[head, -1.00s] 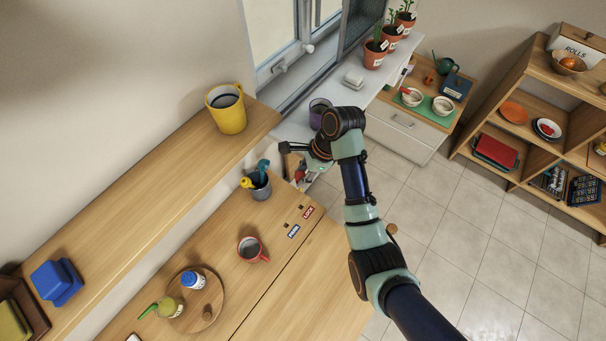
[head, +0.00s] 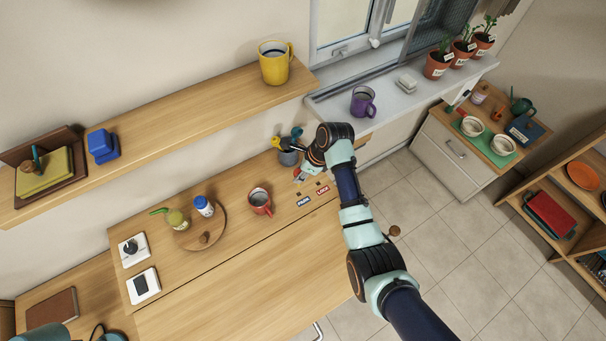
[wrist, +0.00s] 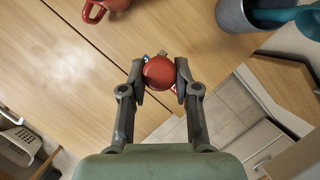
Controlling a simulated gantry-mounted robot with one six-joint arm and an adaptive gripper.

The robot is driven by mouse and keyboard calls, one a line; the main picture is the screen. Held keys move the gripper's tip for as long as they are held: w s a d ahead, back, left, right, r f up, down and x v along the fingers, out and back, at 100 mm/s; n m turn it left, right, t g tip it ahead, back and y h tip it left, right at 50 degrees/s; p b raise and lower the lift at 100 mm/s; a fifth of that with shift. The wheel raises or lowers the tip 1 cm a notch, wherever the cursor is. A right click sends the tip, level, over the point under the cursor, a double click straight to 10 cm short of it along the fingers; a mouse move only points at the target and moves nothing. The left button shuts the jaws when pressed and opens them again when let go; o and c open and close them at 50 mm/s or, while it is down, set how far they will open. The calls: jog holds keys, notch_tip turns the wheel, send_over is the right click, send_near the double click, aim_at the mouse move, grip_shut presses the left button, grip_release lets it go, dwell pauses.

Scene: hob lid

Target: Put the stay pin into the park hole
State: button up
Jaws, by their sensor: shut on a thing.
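The stay pin shows as a round red knob (wrist: 159,72) between my fingertips in the wrist view; its shaft is hidden below the knob. My gripper (wrist: 160,80) is shut on it, above the wooden worktop. In the head view my gripper (head: 300,174) is near the worktop's right end, just behind the labels. The blue PARK label (head: 304,201) and red LOCK label (head: 323,190) lie side by side, with small dark marks behind them. In the wrist view the knob covers most of the label area, so I cannot tell whether the pin touches a hole.
A grey utensil cup (head: 288,153) stands close behind my gripper. A red mug (head: 260,202) and a round wooden tray (head: 185,236) with bottles are to the left. A shelf (head: 170,130) with a yellow mug (head: 274,63) runs above. The front worktop is clear.

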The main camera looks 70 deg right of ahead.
jog(key=shift+w+d+r, duration=0.1)
jog(key=shift+p, duration=0.3)
jog(key=shift+r+p, duration=0.2)
jog(key=shift+p, duration=0.2)
notch_tip(320, 180, down, 6)
jog(key=b, duration=0.3)
jog(key=shift+f, duration=0.15)
jog(key=shift+p, duration=1.15)
dwell(0.7)
jog(key=shift+f+b, duration=2.3)
jog(key=shift+f, duration=1.2)
jog(key=o, duration=1.1)
jog(key=shift+r, duration=0.15)
jog(key=v, duration=1.2)
